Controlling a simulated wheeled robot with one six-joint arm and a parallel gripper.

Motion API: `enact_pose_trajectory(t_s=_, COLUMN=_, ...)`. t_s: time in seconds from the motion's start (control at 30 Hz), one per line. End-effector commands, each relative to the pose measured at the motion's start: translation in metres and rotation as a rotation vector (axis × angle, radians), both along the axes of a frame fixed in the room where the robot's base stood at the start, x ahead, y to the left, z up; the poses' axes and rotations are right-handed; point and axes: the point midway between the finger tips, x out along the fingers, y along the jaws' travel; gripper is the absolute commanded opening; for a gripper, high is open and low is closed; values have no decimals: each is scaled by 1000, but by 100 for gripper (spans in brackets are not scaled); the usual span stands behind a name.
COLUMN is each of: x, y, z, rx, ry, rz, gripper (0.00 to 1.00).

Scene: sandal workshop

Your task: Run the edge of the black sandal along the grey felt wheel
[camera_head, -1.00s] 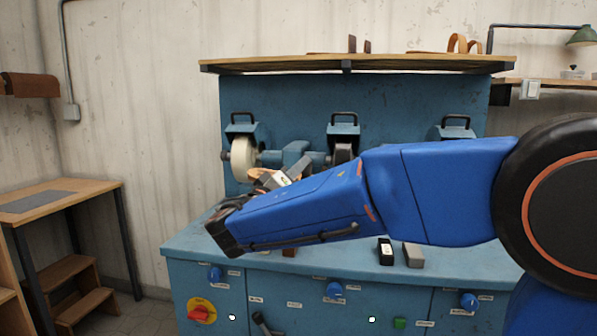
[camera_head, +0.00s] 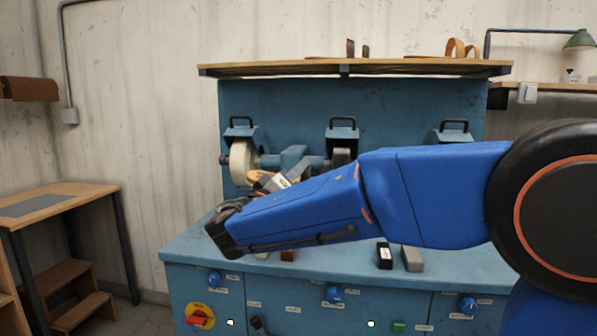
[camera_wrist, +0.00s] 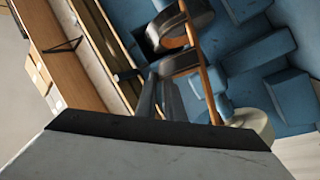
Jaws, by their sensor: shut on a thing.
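My gripper (camera_head: 278,180) is shut on the sandal (camera_head: 262,179), which shows tan beside the jaws in the head view. In the wrist view the sandal (camera_wrist: 206,72) is seen edge-on, with a long tan sole edge and dark straps at the fingers (camera_wrist: 168,88). A pale, greyish-cream wheel (camera_head: 241,160), which looks like the felt wheel, is at the left of the machine's shaft. It also shows in the wrist view (camera_wrist: 252,122), near the lower end of the sole edge. I cannot tell whether sandal and wheel touch. My arm hides part of the sandal.
A darker wheel (camera_head: 341,157) sits mid-shaft under a handled guard (camera_head: 342,134). A dark block (camera_head: 384,256) and a grey block (camera_head: 411,259) lie on the blue bench (camera_head: 335,258). A wooden shelf (camera_head: 300,70) runs above. A side table (camera_head: 60,201) stands left.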

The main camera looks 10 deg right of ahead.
Motion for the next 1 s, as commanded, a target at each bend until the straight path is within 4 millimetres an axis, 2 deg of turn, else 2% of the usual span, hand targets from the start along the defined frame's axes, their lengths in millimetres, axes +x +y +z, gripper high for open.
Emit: enact_pose_trajectory(t_s=1.0, x=8, y=-3, z=2, rx=0, ry=-1, rz=-1, gripper=0)
